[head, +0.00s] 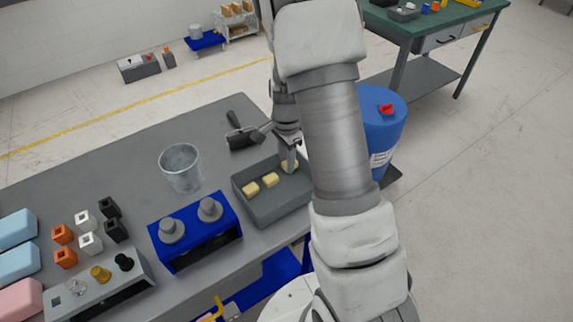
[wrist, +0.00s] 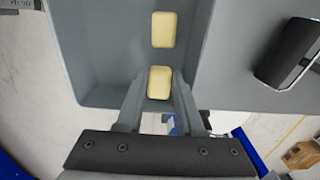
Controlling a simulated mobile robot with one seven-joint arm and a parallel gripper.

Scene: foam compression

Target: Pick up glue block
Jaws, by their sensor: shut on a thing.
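Several pale yellow glue blocks are in a grey tray (head: 262,214). In the head view two blocks lie apart, the left one (head: 251,188) and the middle one (head: 269,180). The third glue block (head: 289,166) is at my gripper (head: 290,163), partly hidden by it. In the wrist view my gripper (wrist: 159,86) is shut on this block (wrist: 158,80), with one finger on each side. Another block (wrist: 163,29) lies beyond it on the tray floor. I cannot tell whether the held block is clear of the floor.
A blue drum (head: 384,125) stands beyond the table's right end.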

